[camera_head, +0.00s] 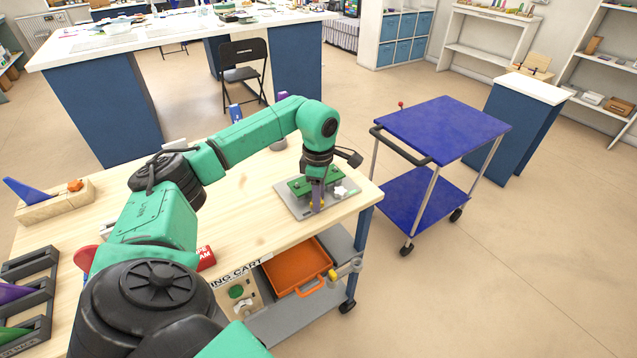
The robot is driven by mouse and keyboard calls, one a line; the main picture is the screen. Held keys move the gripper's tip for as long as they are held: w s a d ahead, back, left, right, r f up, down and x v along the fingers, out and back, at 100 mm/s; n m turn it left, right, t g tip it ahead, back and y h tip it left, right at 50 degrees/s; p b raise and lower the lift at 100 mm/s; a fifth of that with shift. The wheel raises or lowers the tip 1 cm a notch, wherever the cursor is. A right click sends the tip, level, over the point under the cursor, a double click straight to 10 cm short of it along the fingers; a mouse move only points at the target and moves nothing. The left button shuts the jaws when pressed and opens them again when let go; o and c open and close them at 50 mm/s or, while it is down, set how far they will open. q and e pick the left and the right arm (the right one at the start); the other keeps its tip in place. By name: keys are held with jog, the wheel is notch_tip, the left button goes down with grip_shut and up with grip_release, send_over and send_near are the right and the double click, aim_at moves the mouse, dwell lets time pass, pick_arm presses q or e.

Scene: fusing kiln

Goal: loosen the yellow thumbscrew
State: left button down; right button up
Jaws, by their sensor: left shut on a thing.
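My left arm reaches in from the lower left across the wooden cart top. Its gripper (317,200) points down, with purple-grey fingers, at the front of a small fixture. The fixture has a grey base plate (289,203) with a green block (298,186) on it and a pale knob (340,191) to the right. A bit of yellow at the fingertips looks like the yellow thumbscrew (312,205); the gripper is shut on it and mostly hides it. My right gripper is not in view.
The wooden cart top (245,222) is clear left of the fixture. A wooden block with a blue wedge (30,194) and a dark rack (32,290) stand at the left. An orange bin (297,268) sits below. A blue trolley (440,128) stands to the right.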

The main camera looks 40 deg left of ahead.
pick_arm(q)
jog(key=shift+f, duration=0.1)
jog(key=shift+c, duration=2.2)
grip_release()
jog(key=shift+d, duration=0.1)
jog(key=shift+w+r, duration=0.1)
jog(key=shift+r, duration=0.1)
